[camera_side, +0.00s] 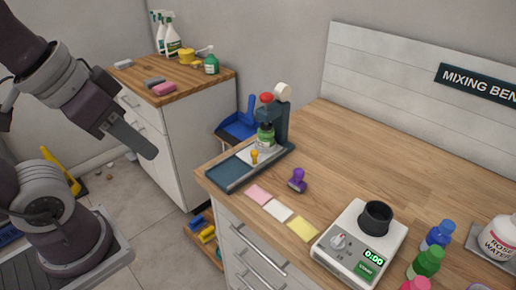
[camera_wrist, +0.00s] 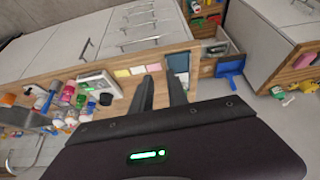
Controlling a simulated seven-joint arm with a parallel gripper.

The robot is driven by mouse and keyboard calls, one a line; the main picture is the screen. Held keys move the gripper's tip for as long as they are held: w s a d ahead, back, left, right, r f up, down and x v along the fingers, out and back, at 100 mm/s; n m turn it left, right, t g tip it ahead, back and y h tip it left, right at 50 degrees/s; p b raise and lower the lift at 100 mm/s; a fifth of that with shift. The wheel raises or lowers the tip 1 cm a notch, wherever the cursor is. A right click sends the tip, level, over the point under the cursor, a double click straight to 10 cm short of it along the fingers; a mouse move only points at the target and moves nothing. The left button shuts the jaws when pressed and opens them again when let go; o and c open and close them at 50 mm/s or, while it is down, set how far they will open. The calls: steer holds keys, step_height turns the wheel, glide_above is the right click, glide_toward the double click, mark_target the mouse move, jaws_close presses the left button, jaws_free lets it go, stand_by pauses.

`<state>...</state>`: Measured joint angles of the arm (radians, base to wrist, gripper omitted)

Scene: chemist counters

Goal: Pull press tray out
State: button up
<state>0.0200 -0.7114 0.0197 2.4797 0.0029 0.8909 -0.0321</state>
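The press (camera_side: 281,122), dark with a red top and a pale round knob, stands at the near left corner of the wooden counter. A green bottle-like part (camera_side: 265,138) sits under its head. Its flat dark blue tray (camera_side: 228,175) lies in front, with a white patch and a small yellow knob (camera_side: 254,156) near the press head. The tray shows partly behind a finger in the wrist view (camera_wrist: 178,62). My gripper (camera_wrist: 160,76) is open and empty, with a gap between its fingers. In the side view it hangs left of the counter, apart from the tray.
A purple stamp (camera_side: 298,180) and coloured paper notes (camera_side: 278,210) lie right of the tray. A scale (camera_side: 352,250) with a black cup and several bottles stand farther right. A second counter (camera_side: 170,75) stands behind. The counter's back middle is clear.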

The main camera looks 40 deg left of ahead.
steer(key=o, duration=0.3)
steer(key=w+n, duration=0.1)
steer(key=w, duration=0.2)
steer(key=w+n+g, duration=0.1)
steer(key=w, duration=0.1)
steer(key=w+n, duration=0.1)
steer(key=w, duration=0.2)
steer(key=shift+w+a+f, duration=0.1)
steer(key=shift+w+f, duration=0.15)
steer(key=shift+w, duration=0.1)
steer(key=n+g+y, duration=0.1)
steer(key=n+y, duration=0.2)
steer(key=n, duration=0.2)
glide_toward(255, 152)
steer(key=shift+n, duration=0.3)
steer(key=x, duration=0.8)
steer(key=shift+f, duration=0.1)
steer(key=shift+c, duration=0.2)
jaws_close()
